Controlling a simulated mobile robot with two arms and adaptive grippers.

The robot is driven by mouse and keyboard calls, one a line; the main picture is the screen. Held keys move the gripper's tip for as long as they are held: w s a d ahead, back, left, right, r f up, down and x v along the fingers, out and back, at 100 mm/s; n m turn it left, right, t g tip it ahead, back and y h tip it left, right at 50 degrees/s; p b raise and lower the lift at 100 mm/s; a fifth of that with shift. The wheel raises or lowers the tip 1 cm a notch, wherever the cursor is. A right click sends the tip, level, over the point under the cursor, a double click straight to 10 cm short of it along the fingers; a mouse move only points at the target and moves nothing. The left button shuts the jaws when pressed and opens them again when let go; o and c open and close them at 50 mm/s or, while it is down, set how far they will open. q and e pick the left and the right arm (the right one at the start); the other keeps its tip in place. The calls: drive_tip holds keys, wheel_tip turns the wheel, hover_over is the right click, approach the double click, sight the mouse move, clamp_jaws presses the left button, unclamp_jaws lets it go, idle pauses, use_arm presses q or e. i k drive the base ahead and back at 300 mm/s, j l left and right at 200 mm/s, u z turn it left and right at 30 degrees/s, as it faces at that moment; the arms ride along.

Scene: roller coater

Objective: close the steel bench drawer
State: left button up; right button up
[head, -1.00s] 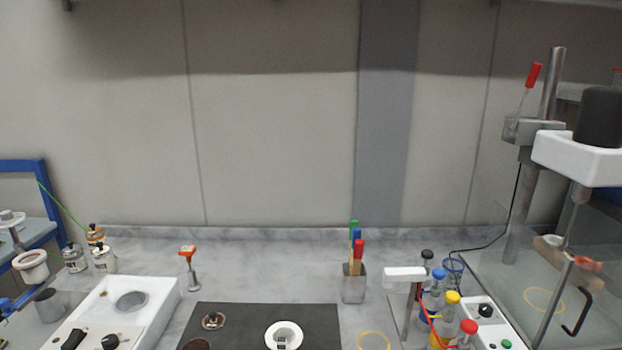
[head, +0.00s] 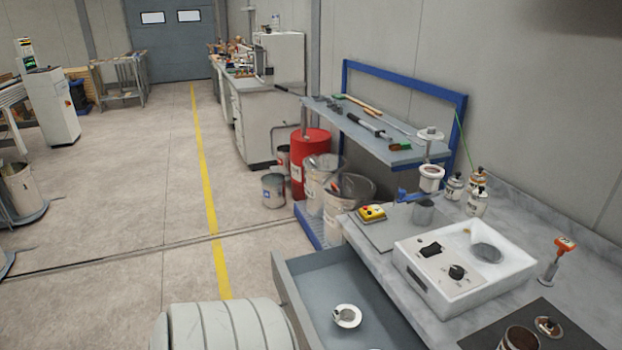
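The grey steel drawer (head: 330,283) is pulled open under the near bench, low in the middle of the head view. Its front panel (head: 287,296) stands out to the left, away from the bench. A small white round dish (head: 347,316) with a little metal item on it lies in the drawer. The drawer's near end is cut off by the bottom edge of the picture. Neither of my grippers is in view.
The bench top (head: 505,292) carries a white device (head: 465,262), a yellow button box (head: 371,213) and several small jars. Buckets and a red drum (head: 309,160) stand beyond the drawer. Open floor (head: 130,250) with a yellow line (head: 205,185) lies to the left.

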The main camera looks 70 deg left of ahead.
sight(310, 286)
drive_tip(key=u, duration=2.25)
drive_tip(key=k+l+z, duration=0.1)
drive_tip(key=z, duration=0.3)
